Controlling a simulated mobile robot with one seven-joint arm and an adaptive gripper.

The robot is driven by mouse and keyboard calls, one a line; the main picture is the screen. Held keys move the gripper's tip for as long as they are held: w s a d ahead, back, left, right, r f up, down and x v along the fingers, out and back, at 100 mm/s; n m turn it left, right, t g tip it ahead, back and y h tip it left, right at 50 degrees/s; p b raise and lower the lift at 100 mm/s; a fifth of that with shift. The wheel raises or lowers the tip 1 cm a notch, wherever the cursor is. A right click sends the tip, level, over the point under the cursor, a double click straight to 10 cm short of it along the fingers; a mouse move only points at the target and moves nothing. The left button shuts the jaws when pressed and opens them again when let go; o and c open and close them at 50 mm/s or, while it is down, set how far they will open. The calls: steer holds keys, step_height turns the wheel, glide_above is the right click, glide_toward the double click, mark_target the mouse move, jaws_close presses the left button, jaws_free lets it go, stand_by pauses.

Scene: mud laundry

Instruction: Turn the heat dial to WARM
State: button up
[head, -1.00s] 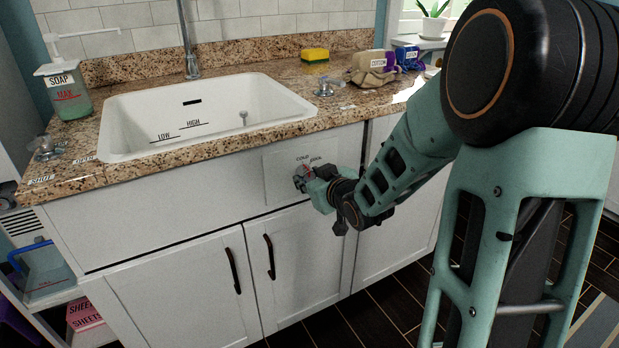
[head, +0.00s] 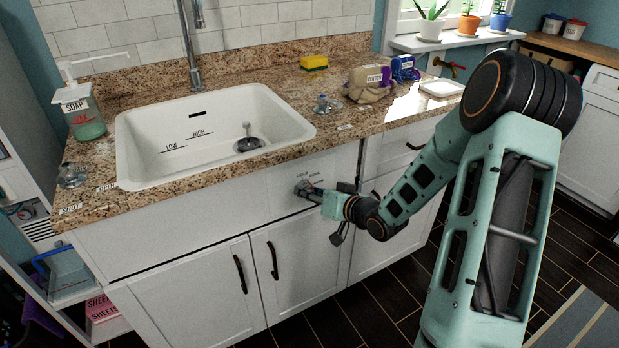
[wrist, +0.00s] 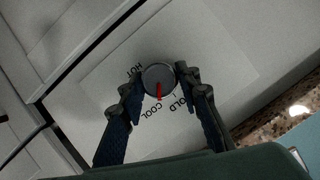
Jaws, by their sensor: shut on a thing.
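The heat dial (wrist: 152,72) is a round grey knob with a red pointer, on a pale plate (wrist: 228,62) on the cabinet front. In the wrist view the pointer aims down the picture, close to COOL and COLD. HOT shows at the upper left of the dial; I cannot see a WARM label, and my left finger covers part of the plate there. My gripper (wrist: 159,84) is shut on the dial, one finger on each side. In the head view the dial (head: 302,187) sits below the counter, with my gripper (head: 312,193) at its right.
A white sink (head: 150,170) is set in the granite counter above the dial. A tap handle (head: 326,105), a yellow sponge (head: 314,62) and a sack (head: 368,90) stand on the counter. Cabinet doors with black handles (head: 272,260) are below.

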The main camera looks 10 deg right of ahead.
steer(key=shift+w+d+f+m+t+y+p, duration=0.15)
steer(key=shift+m+y+p, duration=0.7)
steer(key=shift+m, duration=0.75)
steer(key=shift+s+m+t+y+p, duration=0.1)
steer(key=shift+m+y+p, duration=0.7)
steer(key=shift+m, duration=0.8)
steer(key=shift+w+d+f+m+t+y+p, duration=0.15)
steer(key=shift+m+y+p, duration=0.4)
steer(key=shift+m+y, duration=0.8)
steer(key=shift+s+a+r+m, duration=0.1)
steer(key=shift+r+m, duration=0.05)
steer(key=shift+m, duration=0.2)
steer(key=o, duration=1.2)
steer(key=shift+c, duration=0.2)
